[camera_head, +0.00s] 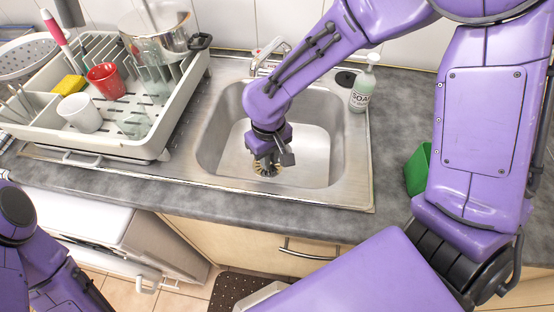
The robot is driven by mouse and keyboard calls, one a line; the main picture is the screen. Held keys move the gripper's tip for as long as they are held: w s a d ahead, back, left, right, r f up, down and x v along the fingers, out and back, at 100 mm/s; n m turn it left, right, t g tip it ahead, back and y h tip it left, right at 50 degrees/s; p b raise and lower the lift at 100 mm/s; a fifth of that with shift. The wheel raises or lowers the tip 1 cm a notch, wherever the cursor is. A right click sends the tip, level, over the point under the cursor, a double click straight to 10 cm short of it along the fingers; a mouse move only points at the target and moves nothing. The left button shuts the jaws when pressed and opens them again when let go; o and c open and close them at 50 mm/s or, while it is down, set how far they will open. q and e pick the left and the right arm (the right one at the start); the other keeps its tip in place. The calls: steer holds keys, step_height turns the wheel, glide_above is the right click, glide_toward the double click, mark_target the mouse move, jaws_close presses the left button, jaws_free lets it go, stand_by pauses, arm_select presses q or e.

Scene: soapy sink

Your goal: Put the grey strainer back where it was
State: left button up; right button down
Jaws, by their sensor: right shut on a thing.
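My right gripper (267,163) reaches down into the sink basin (312,150), its fingers close to the basin floor. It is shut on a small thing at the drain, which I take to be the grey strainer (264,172). Only a bit of its round rim shows beneath the fingers; the gripper hides the rest. I cannot tell whether it sits in the drain opening or just above it. My left arm shows at the lower left edge, below the counter, and its gripper is out of view.
A white dish rack (112,147) with a red cup (106,81), a white cup (80,112) and a pot (160,35) stands left of the sink. A soap bottle (363,85) and faucet (268,57) stand behind the basin. A green object (418,170) is at right.

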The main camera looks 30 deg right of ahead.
steer(key=shift+w+f+b, duration=0.2)
steer(key=shift+f+b, duration=0.15)
steer(key=shift+f, duration=0.75)
steer(key=w+d+f, duration=0.2)
steer(key=w, duration=0.1)
steer(key=w+d+f+p, duration=0.1)
steer(key=w+d+f, duration=0.2)
steer(key=w+d+f+p, duration=0.1)
steer(key=w+d+f, duration=0.1)
steer(key=w+f, duration=0.1)
steer(key=shift+w+d+f, duration=0.1)
steer(key=shift+w+d, duration=0.25)
steer(key=shift+w, duration=0.05)
steer(key=shift+w+d+f, duration=0.15)
steer(key=shift+w+f, duration=0.1)
steer(key=shift+f, duration=0.05)
steer(key=f, duration=0.4)
steer(key=shift+w+d+p, duration=0.2)
steer(key=shift+w+p, duration=0.1)
arm_select(q)
steer(key=shift+w+r, duration=0.1)
steer(key=shift+r, duration=0.2)
arm_select(e)
steer(key=shift+s, duration=0.1)
